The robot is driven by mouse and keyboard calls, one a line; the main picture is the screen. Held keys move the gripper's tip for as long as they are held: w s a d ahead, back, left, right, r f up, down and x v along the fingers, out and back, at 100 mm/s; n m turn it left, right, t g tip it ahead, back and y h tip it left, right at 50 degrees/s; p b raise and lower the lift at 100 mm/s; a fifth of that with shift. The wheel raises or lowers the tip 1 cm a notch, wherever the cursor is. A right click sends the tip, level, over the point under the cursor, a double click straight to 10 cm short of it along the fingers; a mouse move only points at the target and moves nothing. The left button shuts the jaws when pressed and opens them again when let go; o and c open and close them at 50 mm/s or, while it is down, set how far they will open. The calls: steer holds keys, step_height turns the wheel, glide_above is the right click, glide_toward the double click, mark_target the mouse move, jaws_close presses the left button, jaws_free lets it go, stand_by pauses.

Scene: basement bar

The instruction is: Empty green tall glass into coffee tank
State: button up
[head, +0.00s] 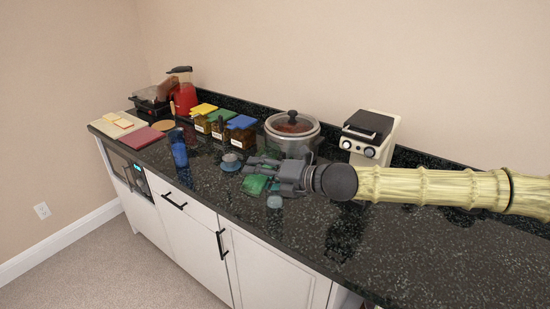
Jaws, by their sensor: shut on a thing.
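My gripper (258,168) reaches in from the right, low over the dark counter. It is shut on the green glass (255,184), which looks tilted or lying on its side; the fingers partly cover it. What is inside the glass cannot be made out. Several jars with dark contents stand toward the back: one with a yellow lid (203,108), one with a green lid (223,117), one with a blue lid (242,122). Their labels are too small to read. I cannot tell which container is the coffee tank.
A slow cooker (291,147) stands behind my gripper, with a waffle-maker-like appliance (369,133) to its right. A blue bottle (179,150), a bluish cup (231,160) and a small pale glass (274,202) stand nearby. A red blender (184,96) is far left. The right counter is mostly clear.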

steer(key=shift+r+p, duration=0.4)
steer(key=shift+p, duration=0.3)
steer(key=shift+w+d+r+m+g+p, duration=0.1)
steer(key=shift+w+r+m+g+p, duration=0.1)
steer(key=shift+r+m+p, duration=0.4)
steer(key=shift+w+d+r+m+g+p, duration=0.1)
steer(key=shift+w+m+g+p, duration=0.15)
steer(key=shift+p, duration=0.65)
stand_by(0.4)
steer(key=shift+w+f+m+g+p, duration=0.1)
steer(key=shift+m+g+p, duration=0.15)
steer(key=shift+m+p, duration=0.75)
stand_by(0.8)
steer(key=shift+r+p, duration=0.2)
steer(key=shift+p, duration=0.5)
